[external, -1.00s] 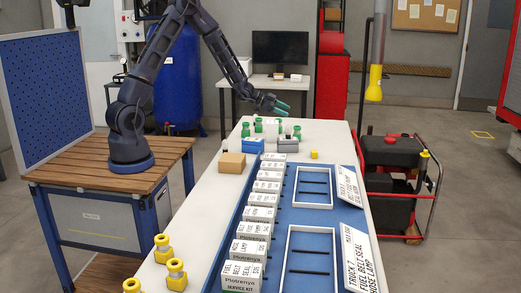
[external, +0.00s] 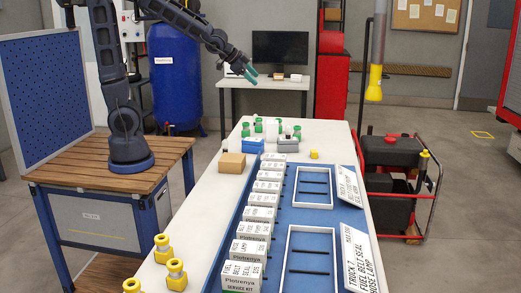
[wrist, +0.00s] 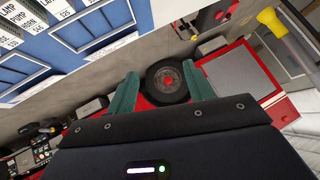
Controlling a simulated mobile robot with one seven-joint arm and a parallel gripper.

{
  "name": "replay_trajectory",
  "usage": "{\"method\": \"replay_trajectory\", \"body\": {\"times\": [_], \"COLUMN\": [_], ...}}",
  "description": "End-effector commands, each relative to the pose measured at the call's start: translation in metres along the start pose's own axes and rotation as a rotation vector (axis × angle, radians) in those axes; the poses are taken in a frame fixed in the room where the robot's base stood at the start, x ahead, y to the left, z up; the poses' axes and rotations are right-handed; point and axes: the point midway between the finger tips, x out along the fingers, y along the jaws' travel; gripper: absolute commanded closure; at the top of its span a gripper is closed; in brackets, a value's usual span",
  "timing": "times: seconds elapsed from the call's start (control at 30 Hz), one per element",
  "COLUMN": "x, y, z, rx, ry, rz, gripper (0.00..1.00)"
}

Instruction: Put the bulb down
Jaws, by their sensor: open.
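My gripper (external: 250,73) is open in the external view, raised above and behind the far end of the long white table (external: 205,215). Its two green fingers stand apart in the wrist view (wrist: 162,88), with nothing held between them. Several small green and white items (external: 258,125) stand at the table's far end, below my gripper. They are too small to tell for sure which one is the bulb. The wrist view does not show these items.
White labelled boxes (external: 245,247) line the blue tray area (external: 268,255), beside white-framed compartments. A cardboard box (external: 231,163), a blue box (external: 253,145) and a grey block (external: 288,146) stand near the far end. Yellow-topped items (external: 175,274) stand at the front left.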

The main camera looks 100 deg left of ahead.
Motion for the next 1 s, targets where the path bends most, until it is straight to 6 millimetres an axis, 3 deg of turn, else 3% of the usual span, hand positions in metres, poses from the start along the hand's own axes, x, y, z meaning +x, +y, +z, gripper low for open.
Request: {"method": "replay_trajectory", "body": {"times": [0.03, 0.27, 0.6, 0.8, 1.0], "x": [-0.019, -0.091, -0.189, -0.228, -0.241], "y": [0.009, 0.050, 0.107, 0.129, 0.137], "z": [0.002, 0.033, 0.102, 0.140, 0.156], "rx": [-0.005, -0.046, -0.085, -0.086, -0.083], "ry": [-0.009, -0.091, -0.213, -0.273, -0.301], "rz": [0.006, 0.058, 0.207, 0.299, 0.339], "gripper": [0.48, 0.48, 0.48, 0.48, 0.48]}}
